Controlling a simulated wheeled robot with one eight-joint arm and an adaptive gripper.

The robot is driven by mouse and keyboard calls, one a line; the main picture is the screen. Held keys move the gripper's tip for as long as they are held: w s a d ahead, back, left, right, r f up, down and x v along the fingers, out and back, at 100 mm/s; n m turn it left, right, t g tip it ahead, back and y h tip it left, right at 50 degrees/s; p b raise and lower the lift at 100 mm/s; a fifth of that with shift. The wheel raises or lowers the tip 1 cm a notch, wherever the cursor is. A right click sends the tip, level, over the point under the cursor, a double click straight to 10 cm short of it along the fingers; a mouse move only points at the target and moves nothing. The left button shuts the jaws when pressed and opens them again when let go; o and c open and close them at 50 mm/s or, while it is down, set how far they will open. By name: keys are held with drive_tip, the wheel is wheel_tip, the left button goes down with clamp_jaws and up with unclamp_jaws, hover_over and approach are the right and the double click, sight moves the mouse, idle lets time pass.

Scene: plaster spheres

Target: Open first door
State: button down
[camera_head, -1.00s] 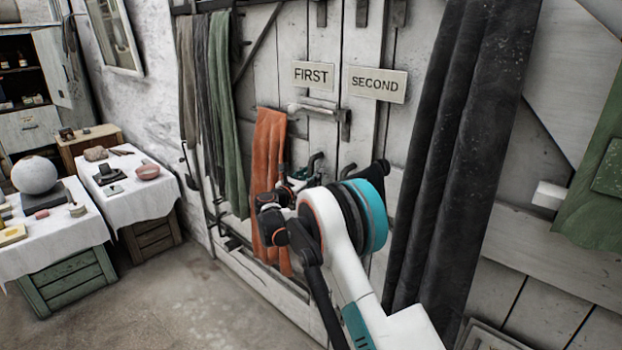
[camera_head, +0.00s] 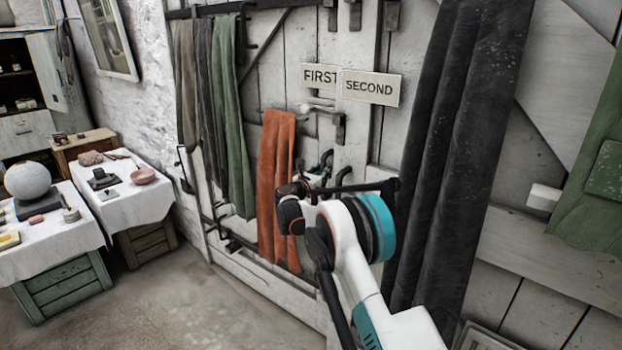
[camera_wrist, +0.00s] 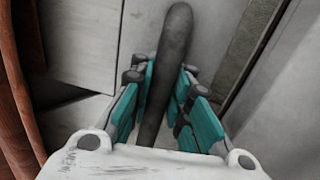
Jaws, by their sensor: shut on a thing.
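The first door (camera_head: 288,85) is pale planked wood with a FIRST sign (camera_head: 319,76). The SECOND sign (camera_head: 371,87) on the second door (camera_head: 354,140) overlaps the right end of the FIRST sign, so the first door looks set back from the second. My gripper (camera_wrist: 160,100) is shut on a dark, rod-like handle (camera_wrist: 172,45), seen between its teal fingers in the wrist view. In the head view my arm hides most of my gripper. Two dark curved handles (camera_head: 326,158) show beside it; I cannot tell there exactly which one is gripped.
An orange cloth (camera_head: 276,190) hangs just left of my wrist. Green and grey cloths (camera_head: 228,120) hang further left, a long black cloth (camera_head: 455,140) to the right. Tables with white cloths (camera_head: 135,195) stand at far left. Floor (camera_head: 180,300) between them and the doors is clear.

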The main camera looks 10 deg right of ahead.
drive_tip(key=shift+w+d, duration=0.3)
drive_tip(key=shift+d, duration=0.25)
drive_tip(key=shift+w+d, duration=0.3)
drive_tip(key=shift+d, duration=0.2)
drive_tip(key=shift+f, duration=0.1)
drive_tip(key=c, duration=1.5)
unclamp_jaws()
drive_tip(key=shift+d, duration=0.1)
drive_tip(key=v, duration=1.2)
